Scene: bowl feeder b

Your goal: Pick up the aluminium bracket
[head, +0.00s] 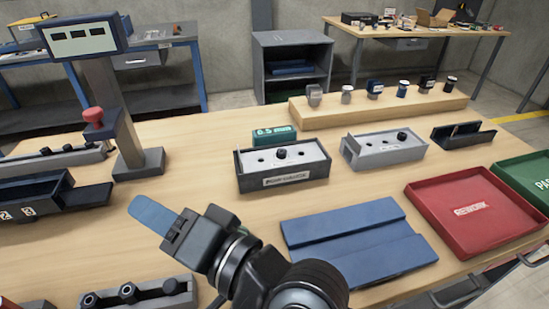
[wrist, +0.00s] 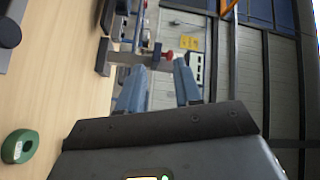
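My gripper (head: 143,207) is raised over the near left part of the wooden table in the head view, pointing left. In the wrist view my gripper (wrist: 160,68) has its two blue fingers apart with nothing held between them. I cannot pick out the aluminium bracket for certain in either view. A light grey metal fixture (head: 385,157) with a black knob stands right of centre. A small grey part (head: 314,96) stands at the left end of a raised wooden ledge; it is too small to identify. My gripper is well away from both.
A grey-topped labelled fixture (head: 284,180), a teal block (head: 275,135), a blue pad (head: 350,225), a red REWORK tray (head: 478,240) and a dark V-shaped holder (head: 463,140) occupy the table. A display post (head: 118,125) stands left.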

